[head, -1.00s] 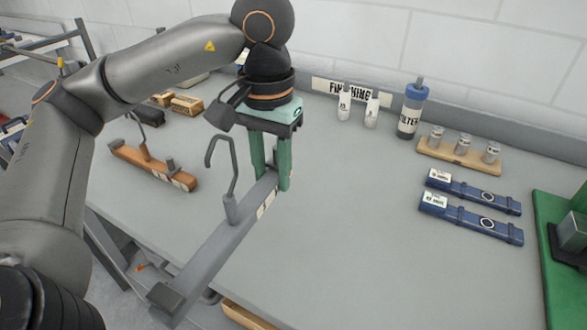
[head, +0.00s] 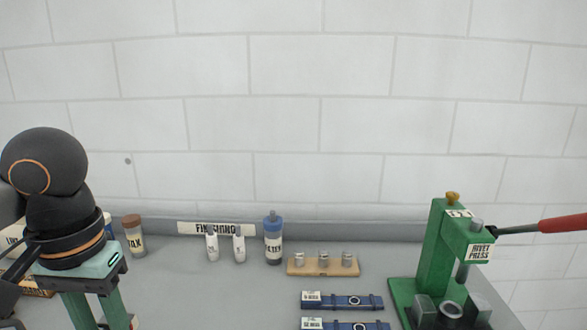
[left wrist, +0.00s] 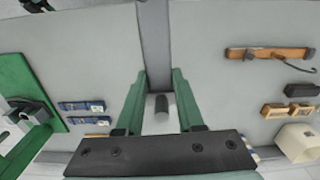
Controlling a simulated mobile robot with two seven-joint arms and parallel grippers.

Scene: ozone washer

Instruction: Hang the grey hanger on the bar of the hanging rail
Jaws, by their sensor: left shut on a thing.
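My left gripper (head: 97,312) stands at the lower left of the head view, its green fingers cut off by the bottom edge. In the left wrist view the green fingers (left wrist: 161,80) are shut on the grey hanger (left wrist: 153,40). Its long grey bar runs from between the fingertips up to the top edge, and a dark end block (left wrist: 161,106) shows between the fingers. The hanger's hook cannot be made out, and the hanger is out of the head view. I cannot make out the hanging rail in the current frames.
A green rivet press (head: 440,265) stands at the right. Blue straps (head: 342,301), a wooden block with metal cylinders (head: 323,265), a filter bottle (head: 273,240) and white bottles (head: 212,245) are on the grey bench (head: 215,290). An orange-brown hanger (left wrist: 270,53) lies in the wrist view.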

